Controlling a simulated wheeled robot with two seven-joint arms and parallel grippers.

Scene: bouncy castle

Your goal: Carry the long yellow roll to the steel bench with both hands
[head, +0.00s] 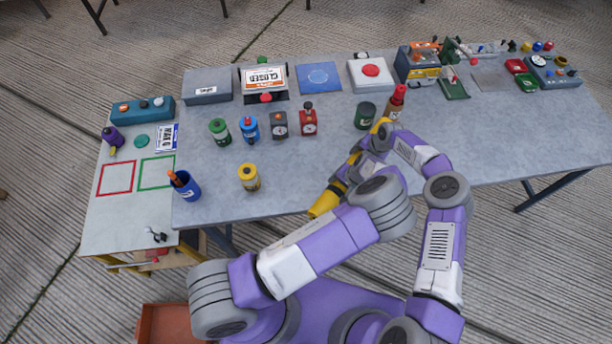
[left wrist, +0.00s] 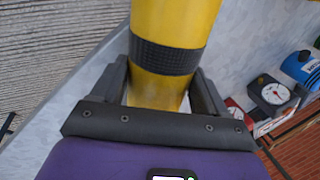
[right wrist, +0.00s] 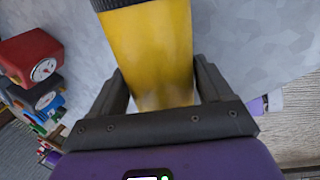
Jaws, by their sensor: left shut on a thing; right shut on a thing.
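The long yellow roll (head: 326,204) is held slantwise over the front part of the grey steel bench (head: 300,185), its near end by the front edge. My arms hide much of it; I cannot tell whether it touches the top. My left gripper (head: 352,170) is shut on the roll; in the left wrist view the roll (left wrist: 175,22) has a black band between the jaws. My right gripper (head: 384,138) is shut on it farther along; in the right wrist view the yellow roll (right wrist: 152,45) fills the jaws, with a dark band beyond.
A dark green cup (head: 365,115) and a red-topped bottle (head: 397,98) stand close to the roll's far end. A red timer (head: 308,121) and a yellow can (head: 249,177) stand to the left. The bench's right front part is clear.

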